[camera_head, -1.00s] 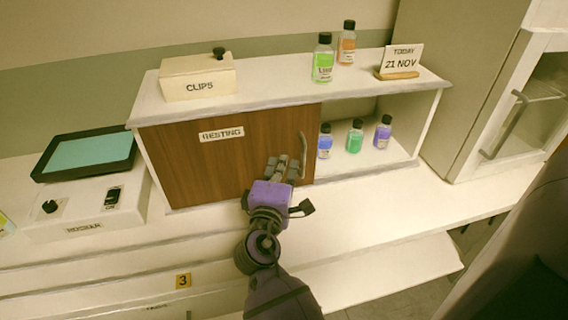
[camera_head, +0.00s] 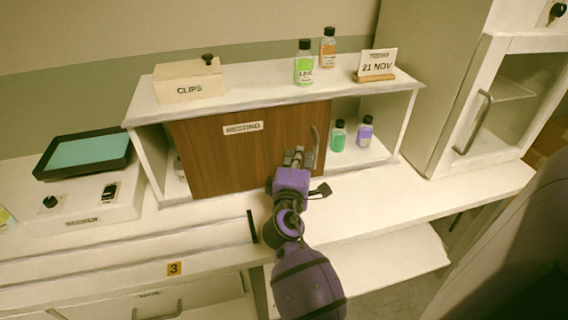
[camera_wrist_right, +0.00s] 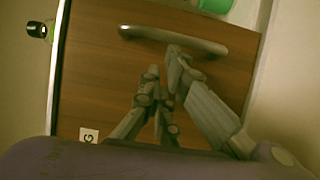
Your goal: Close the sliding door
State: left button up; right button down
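The brown wooden sliding door (camera_head: 225,165) with a "RESTING" label stands in the white cabinet (camera_head: 270,90). It covers the middle, with a narrow gap at its left and a wider opening at its right. Its metal handle (camera_head: 314,147) is near its right edge. My right gripper (camera_head: 295,155) is in front of the door, just left of the handle. In the wrist view its fingertips (camera_wrist_right: 166,66) are close together, at the side of the handle (camera_wrist_right: 205,44); firm contact is hard to tell. The handle is not between them. My left gripper is not in view.
A green bottle (camera_head: 338,135) and a purple bottle (camera_head: 365,131) stand inside the right opening. On top are a CLIPS box (camera_head: 190,82), two bottles and a date card (camera_head: 377,64). A device with a dark tray (camera_head: 85,155) stands left.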

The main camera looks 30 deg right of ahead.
jog(key=p, duration=0.1)
send_near(325, 138)
jog(key=x, duration=0.4)
jog(key=shift+w+d, duration=0.2)
jog(key=shift+w, duration=0.05)
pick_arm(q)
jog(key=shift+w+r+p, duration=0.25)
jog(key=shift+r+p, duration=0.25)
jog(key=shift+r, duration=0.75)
pick_arm(e)
jog(key=s+d, duration=0.3)
jog(key=d, duration=0.7)
jog(key=s+d, duration=0.3)
jog(key=d, duration=0.8)
jog(key=shift+s+f, duration=0.2)
jog(key=shift+f, duration=0.2)
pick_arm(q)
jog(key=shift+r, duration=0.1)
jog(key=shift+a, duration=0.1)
pick_arm(e)
jog(key=shift+s+f, duration=0.15)
